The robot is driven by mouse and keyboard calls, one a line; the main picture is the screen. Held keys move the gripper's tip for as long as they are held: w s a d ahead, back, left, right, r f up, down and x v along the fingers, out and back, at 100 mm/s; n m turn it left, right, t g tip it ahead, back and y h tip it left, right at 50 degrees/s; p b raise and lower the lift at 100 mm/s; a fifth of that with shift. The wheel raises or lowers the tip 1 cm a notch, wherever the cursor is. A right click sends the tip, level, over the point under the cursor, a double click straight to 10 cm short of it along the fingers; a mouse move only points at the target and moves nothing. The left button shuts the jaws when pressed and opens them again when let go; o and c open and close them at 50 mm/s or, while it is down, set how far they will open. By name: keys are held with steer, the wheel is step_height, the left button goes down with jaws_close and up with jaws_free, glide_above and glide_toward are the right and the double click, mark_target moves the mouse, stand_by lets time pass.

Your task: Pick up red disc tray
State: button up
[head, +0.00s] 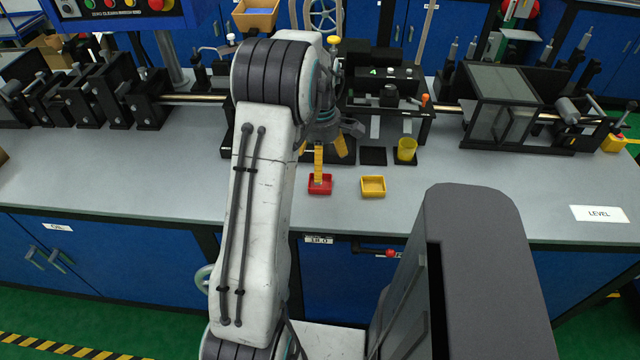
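The small red disc tray (320,190) sits on the grey bench top near its front edge, at the middle of the head view. My gripper (321,163) hangs over and just behind the tray, with its yellow fingers spread apart. One finger reaches down in front of the tray's inside in this view. I cannot tell whether it touches the tray. The other fingers end higher up in the picture, behind the tray. My arm hides part of the gripper and the bench left of the tray.
A small yellow tray (373,194) sits just right of the red one. A yellow cup (407,150) and a black square pad (373,156) are behind it. Black machinery (500,105) lines the back of the bench. The bench front is clear at left.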

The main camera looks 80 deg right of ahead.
mark_target(320, 186)
steer(key=n, duration=0.3)
steer(key=shift+n, duration=0.3)
steer(key=shift+f+n, duration=0.2)
steer(key=shift+n, duration=0.2)
steer(key=shift+s+a+f+p, duration=0.1)
steer(key=shift+f+p, duration=0.15)
steer(key=shift+f, duration=1.5)
steer(key=shift+a+f+p, duration=0.1)
steer(key=shift+f+p, duration=0.1)
steer(key=shift+f, duration=1.5)
steer(key=c, duration=1)
